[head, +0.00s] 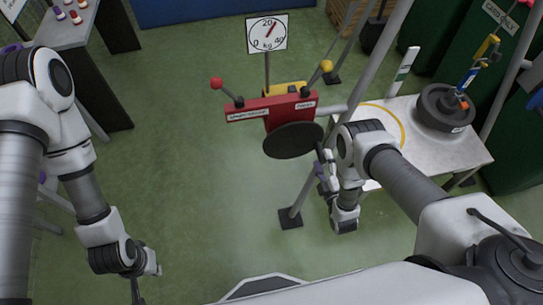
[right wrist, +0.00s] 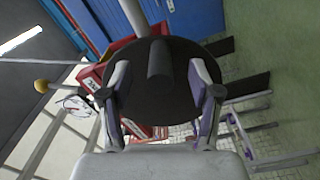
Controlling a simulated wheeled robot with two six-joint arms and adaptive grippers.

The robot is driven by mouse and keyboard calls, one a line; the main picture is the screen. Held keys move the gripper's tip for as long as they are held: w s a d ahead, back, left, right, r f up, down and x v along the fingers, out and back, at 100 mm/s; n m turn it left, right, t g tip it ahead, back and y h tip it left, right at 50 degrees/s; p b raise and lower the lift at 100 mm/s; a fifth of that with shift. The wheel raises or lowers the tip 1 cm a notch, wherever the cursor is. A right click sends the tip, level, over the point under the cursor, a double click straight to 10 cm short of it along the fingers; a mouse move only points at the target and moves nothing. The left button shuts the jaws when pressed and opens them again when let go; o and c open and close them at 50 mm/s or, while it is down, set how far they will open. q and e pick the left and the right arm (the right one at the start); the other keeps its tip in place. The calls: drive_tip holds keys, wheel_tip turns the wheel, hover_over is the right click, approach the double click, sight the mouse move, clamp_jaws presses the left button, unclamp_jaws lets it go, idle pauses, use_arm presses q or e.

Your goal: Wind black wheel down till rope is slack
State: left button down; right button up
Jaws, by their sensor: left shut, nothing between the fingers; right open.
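The black wheel (head: 292,141) sits on the front of a red box (head: 275,104). In the right wrist view the wheel (right wrist: 150,100) fills the middle, with its dark handle (right wrist: 159,60) between my finger pads. My right gripper (head: 322,168) is open beside the wheel's right edge; its two fingers (right wrist: 162,88) stand either side of the handle, and I cannot tell whether they touch it. A dark round weight (head: 445,108) rests on the white table, under a blue and yellow hook line (head: 475,70). I cannot tell the rope's tension. My left gripper (head: 136,290) is shut and empty.
A kg dial (head: 267,34) behind the box has its red needle slightly right of 20. Levers with a red ball (head: 216,83) and a yellow ball (head: 326,66) rise from the box. A grey post (head: 335,135) stands close to my right gripper.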

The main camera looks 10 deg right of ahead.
drive_tip(key=s+p, duration=0.3)
drive_tip(key=s, duration=0.2)
drive_tip(key=shift+r, duration=0.2)
drive_tip(key=shift+s+p, duration=0.5)
drive_tip(key=shift+s, duration=0.1)
drive_tip(key=shift+f, duration=0.2)
